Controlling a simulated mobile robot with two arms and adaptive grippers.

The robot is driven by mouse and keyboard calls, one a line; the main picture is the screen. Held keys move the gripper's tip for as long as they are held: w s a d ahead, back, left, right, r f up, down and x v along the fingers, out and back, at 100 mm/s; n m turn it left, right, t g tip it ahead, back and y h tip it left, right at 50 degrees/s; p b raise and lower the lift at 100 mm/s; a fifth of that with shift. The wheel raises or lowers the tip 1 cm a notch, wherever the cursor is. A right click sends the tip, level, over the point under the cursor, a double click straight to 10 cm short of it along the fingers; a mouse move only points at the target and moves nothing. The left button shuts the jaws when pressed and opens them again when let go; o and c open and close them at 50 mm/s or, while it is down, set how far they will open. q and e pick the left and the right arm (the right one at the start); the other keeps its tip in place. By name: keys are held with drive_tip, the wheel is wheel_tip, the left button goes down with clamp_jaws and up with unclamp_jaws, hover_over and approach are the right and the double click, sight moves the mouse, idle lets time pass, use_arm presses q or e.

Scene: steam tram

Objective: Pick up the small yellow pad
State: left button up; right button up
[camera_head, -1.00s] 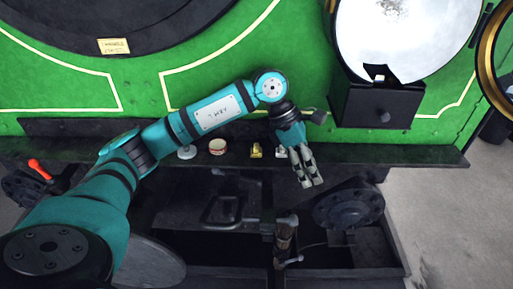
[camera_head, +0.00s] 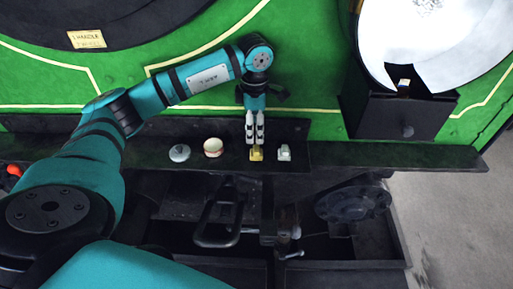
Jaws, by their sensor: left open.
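The small yellow pad (camera_head: 256,154) sits on the dark ledge (camera_head: 345,158) of the green tram, near the middle of the picture. My left gripper (camera_head: 255,141) hangs just behind it in the picture, fingers pointing down the picture at the pad. Its fingers are slightly apart, with nothing seen between them. The fingertips come close to the pad's upper edge; I cannot tell whether they touch it. My right gripper is not in view.
A small whitish block (camera_head: 284,152) stands close to the right of the pad. A round cup (camera_head: 213,147) and a grey lidded piece (camera_head: 179,152) stand to its left. A black lamp box (camera_head: 400,112) rises at the right. Dark metalwork with a handle (camera_head: 220,222) lies below the ledge.

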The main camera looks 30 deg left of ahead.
sight(256, 148)
use_arm(q)
wheel_tip(256, 148, down, 4)
drive_tip(key=shift+w+a+r+p, duration=0.1)
drive_tip(key=shift+w+r+p, duration=0.05)
drive_tip(key=shift+r+p, duration=0.15)
drive_tip(key=shift+f+p, duration=0.35)
drive_tip(key=shift+f, duration=0.5)
wheel_tip(256, 148, down, 5)
drive_tip(key=shift+r+p, duration=0.2)
drive_tip(key=shift+p, duration=0.85)
drive_tip(key=shift+f, duration=0.2)
drive_tip(key=shift+c, duration=0.8)
drive_tip(key=c, duration=0.9)
drive_tip(key=shift+o, duration=0.2)
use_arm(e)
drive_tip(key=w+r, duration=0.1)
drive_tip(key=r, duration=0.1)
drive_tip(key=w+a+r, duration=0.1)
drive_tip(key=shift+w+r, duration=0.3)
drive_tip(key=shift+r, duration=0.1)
